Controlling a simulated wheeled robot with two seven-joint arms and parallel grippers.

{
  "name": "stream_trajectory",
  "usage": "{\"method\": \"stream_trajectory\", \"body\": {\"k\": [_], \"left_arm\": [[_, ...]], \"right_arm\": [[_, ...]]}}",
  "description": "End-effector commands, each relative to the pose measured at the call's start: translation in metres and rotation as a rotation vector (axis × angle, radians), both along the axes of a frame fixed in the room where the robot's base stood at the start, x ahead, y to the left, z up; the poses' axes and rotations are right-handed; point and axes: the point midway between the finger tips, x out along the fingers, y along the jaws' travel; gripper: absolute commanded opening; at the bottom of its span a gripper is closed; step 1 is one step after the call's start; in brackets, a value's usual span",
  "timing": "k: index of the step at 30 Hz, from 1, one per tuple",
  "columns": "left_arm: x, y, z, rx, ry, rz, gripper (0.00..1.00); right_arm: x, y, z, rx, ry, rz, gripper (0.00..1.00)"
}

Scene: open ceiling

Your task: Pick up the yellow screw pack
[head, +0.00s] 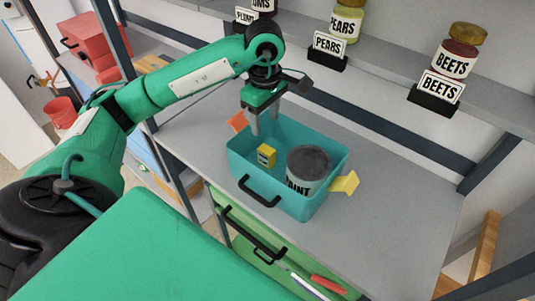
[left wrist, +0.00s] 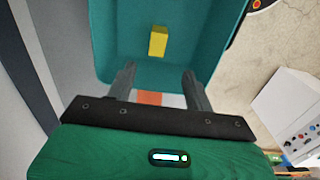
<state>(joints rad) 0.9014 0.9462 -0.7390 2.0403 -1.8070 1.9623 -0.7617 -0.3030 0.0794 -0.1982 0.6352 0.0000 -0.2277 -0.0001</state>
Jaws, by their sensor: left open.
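The yellow screw pack (head: 266,156) stands inside the teal bin (head: 262,202), left of a grey-lidded paint can (head: 309,166). In the left wrist view the yellow pack (left wrist: 158,41) lies on the floor of the teal bin (left wrist: 112,42), ahead of the fingertips. My left gripper (head: 264,130) points down over the back left part of the bin. Its two fingers (left wrist: 159,72) are apart with nothing between them, and the pack is not touched. My right gripper is not in view.
The bin stands on a grey worktop (head: 390,190) with free room to its right. A shelf with jars of pears (head: 345,22) and beets (head: 457,57) runs behind.

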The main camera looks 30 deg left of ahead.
Motion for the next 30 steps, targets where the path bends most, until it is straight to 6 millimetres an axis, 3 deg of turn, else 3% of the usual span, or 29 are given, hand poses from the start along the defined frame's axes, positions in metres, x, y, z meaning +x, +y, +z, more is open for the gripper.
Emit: {"method": "stream_trajectory", "body": {"k": [9, 17, 24, 30], "left_arm": [[0.0, 0.0, -0.05, -0.002, 0.002, 0.001, 0.53], [0.001, -0.001, -0.066, -0.003, 0.003, 0.001, 0.53], [0.004, -0.001, -0.098, -0.005, 0.003, 0.0, 0.53], [0.004, -0.001, -0.11, -0.004, -0.001, 0.001, 0.53]], "right_arm": [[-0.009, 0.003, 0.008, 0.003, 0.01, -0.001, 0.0], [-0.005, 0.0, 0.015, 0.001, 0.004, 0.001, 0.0], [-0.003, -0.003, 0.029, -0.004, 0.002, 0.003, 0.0], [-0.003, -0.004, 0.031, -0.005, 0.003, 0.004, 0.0]]}}
